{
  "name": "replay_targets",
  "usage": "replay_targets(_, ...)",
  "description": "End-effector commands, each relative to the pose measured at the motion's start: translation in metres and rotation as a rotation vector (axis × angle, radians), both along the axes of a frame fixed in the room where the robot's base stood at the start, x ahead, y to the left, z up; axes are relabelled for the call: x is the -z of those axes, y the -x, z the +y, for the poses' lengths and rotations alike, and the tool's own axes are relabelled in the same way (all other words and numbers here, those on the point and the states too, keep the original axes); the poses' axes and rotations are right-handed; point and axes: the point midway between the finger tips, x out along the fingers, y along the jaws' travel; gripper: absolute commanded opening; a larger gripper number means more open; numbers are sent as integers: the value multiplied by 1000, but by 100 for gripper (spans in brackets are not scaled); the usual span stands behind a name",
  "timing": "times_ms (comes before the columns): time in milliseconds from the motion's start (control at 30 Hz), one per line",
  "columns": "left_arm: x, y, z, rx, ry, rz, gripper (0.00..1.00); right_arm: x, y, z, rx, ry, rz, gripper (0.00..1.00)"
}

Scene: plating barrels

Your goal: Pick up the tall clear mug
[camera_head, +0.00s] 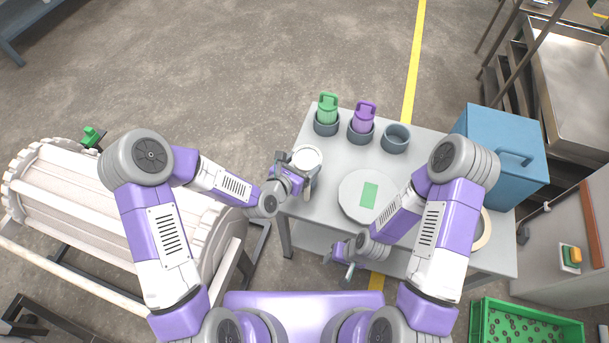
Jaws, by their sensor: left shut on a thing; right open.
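A pale, round-rimmed vessel (307,157), which looks like the clear mug, is at the left edge of the grey table (322,222). I see it mostly from above, so its height and clearness are hard to judge. My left gripper (297,174) is shut on its near side and hides part of its wall. I cannot tell whether its base touches the table. My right gripper (346,263) is open and empty, low in front of the table's near edge.
Green (327,109) and purple (364,117) bottles stand in dark cups at the back, beside an empty cup (396,138). A round white plate (352,203) with a green patch is mid-table. A blue box (500,150) stands right. A white barrel (95,205) lies left.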

Motion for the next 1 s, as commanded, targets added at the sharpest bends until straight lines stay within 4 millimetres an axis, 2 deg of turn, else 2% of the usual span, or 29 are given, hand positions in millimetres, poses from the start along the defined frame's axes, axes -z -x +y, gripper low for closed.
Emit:
replay_targets(233, 2, 2, -1, 5, 0, 8, 0, 0, 0, 0, 0, 0, 0, 42)
replay_targets(367, -4, 2, -1, 4, 0, 8, 0, -2, 0, 0, 0, 0, 0, 42)
replay_targets(800, -83, 0, 0, 2, 0, -2, 0, -32, 0, 0, 0, 0, 0, 42)
replay_targets(1000, -99, 0, 0, 1, 0, -1, 0, -37, 0, 0, 0, 0, 0, 42)
